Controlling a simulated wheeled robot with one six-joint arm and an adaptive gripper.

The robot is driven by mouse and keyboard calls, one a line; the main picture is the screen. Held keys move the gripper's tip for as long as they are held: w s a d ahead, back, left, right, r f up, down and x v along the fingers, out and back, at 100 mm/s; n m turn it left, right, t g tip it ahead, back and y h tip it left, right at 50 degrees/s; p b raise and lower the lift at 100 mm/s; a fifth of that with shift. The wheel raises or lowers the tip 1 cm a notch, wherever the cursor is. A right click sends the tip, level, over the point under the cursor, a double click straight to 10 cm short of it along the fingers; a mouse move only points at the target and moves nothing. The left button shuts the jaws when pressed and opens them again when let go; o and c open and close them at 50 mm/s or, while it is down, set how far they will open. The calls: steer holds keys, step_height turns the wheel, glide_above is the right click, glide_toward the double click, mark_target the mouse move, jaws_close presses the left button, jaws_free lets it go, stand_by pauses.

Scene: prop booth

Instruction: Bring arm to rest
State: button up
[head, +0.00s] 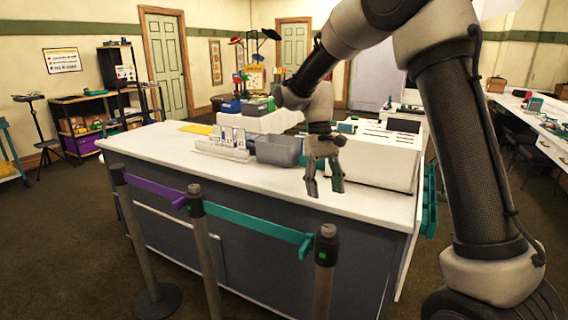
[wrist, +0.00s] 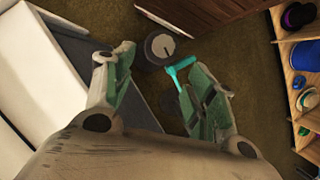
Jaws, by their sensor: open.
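My gripper (head: 324,187) hangs over the front part of the white counter (head: 350,204) in the head view, fingers pointing down. The fingers are apart with nothing between them. In the wrist view my gripper (wrist: 160,95) also shows its two greenish finger pads spread wide and empty. The dark floor, a post top (wrist: 160,46) and a teal belt (wrist: 180,72) show beyond the fingers. My arm reaches in from the right of the head view, bent at the elbow above the counter.
Posts with a purple belt (head: 150,188) and a teal belt (head: 255,226) stand before the counter. A grey bin (head: 278,150), a clear holder (head: 222,148) and a white box (head: 375,160) stand on it. The counter's front strip is bare.

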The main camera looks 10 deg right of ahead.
steer(key=s+d+r+m+t, duration=0.1)
steer(key=s+d+r+t, duration=0.3)
steer(key=s+d, duration=0.3)
steer(key=s+d+r+m+t, duration=0.1)
steer(key=s+d+r+t, duration=0.3)
steer(key=s, duration=1.3)
steer(key=d+r, duration=0.2)
steer(key=d, duration=0.2)
steer(key=shift+r+y, duration=0.3)
steer(key=shift+r, duration=0.1)
